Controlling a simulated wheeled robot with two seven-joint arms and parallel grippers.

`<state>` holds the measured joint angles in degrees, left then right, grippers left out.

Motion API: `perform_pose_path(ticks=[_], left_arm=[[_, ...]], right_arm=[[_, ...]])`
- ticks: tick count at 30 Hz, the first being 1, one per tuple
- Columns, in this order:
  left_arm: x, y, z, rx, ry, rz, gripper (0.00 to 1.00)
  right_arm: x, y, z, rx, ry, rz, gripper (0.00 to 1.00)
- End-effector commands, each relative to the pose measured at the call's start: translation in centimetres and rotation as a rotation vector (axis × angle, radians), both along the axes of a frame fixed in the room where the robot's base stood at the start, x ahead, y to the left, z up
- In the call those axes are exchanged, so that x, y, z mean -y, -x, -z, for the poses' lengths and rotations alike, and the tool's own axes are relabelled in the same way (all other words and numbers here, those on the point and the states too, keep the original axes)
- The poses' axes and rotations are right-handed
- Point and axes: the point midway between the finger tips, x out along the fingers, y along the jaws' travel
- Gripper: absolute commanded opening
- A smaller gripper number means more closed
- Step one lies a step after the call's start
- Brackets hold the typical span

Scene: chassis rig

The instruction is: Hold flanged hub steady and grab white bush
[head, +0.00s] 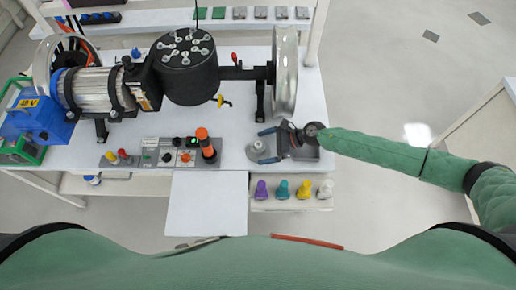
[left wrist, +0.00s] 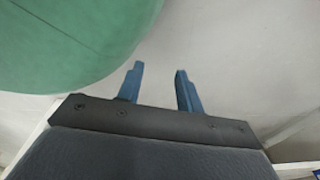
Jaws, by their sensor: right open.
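The flanged hub (head: 257,151), a pale grey disc with a raised middle, sits near the front edge of the table. My right gripper (head: 264,146) comes in from the right, open, with its blue fingers by the hub, one on its far side and one on its near side. I cannot tell whether they touch it. The white bush (head: 325,188) stands at the right end of a row on a lower front shelf. My left gripper (left wrist: 160,85) shows only in the left wrist view, open and empty, with pale floor beyond it.
Purple (head: 261,190), teal (head: 282,189) and yellow (head: 304,189) bushes stand left of the white one. A control panel with an orange-topped post (head: 203,138) lies left of the hub. A large wheel (head: 285,72) stands behind it. A bare white board (head: 206,205) juts out in front.

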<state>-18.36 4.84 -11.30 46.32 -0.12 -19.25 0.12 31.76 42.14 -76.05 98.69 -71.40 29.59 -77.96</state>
Motion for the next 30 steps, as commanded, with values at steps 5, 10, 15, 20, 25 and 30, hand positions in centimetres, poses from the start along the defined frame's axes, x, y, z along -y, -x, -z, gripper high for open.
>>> perform_pose_path(ticks=[5,10,15,20,25,30], left_arm=[[0.4,-0.8,0.0,0.002,0.002,-0.001,0.36],[0.5,-1.2,-0.2,0.008,0.004,-0.002,0.36],[0.4,-1.4,-0.3,0.012,0.003,-0.001,0.36],[0.1,-1.2,-0.2,0.008,0.0,0.0,0.36],[-0.3,-1.0,-0.2,0.006,-0.004,0.0,0.36],[-0.5,-1.0,-0.1,0.005,-0.005,0.001,0.36]], right_arm=[[-1.2,0.0,0.7,0.0,0.0,0.0,0.99],[-1.6,0.0,0.9,0.0,0.0,0.0,0.99],[-1.6,0.0,0.9,0.0,0.0,0.001,0.99],[-1.6,0.0,0.9,0.0,0.0,0.001,0.87],[-1.6,0.0,0.9,0.0,0.0,0.001,0.54],[-1.6,0.0,0.9,0.0,0.0,0.001,0.38]])
